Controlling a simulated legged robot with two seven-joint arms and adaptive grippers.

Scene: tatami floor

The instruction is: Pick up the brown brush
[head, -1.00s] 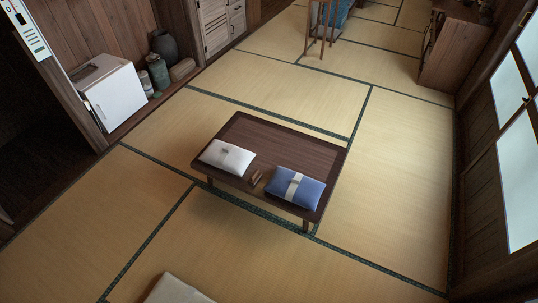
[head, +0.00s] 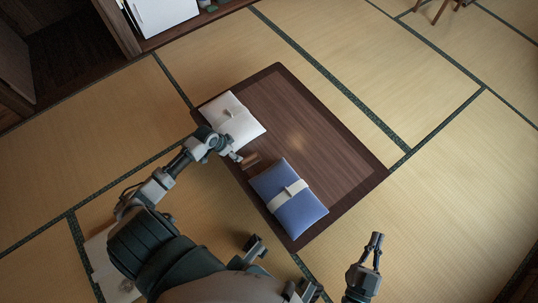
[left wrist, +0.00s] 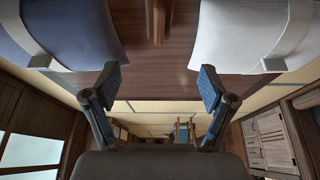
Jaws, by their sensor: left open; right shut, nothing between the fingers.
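The brown brush (head: 252,160) lies on the low dark table (head: 305,125), between a white cushion (head: 232,121) and a blue cushion (head: 288,199). My left gripper (head: 235,156) is beside the brush, at its left in the head view. In the left wrist view the left gripper (left wrist: 159,88) is open and empty, and the brush (left wrist: 158,20) shows at the top between its fingers, cut by the frame edge. My right gripper (head: 374,247) is shut and empty, off the table's near right corner.
The blue cushion (left wrist: 62,30) and white cushion (left wrist: 240,32) flank the brush closely in the left wrist view. A pale floor cushion (head: 108,265) lies at the lower left, partly behind my arm. Tatami (head: 445,190) to the right is clear.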

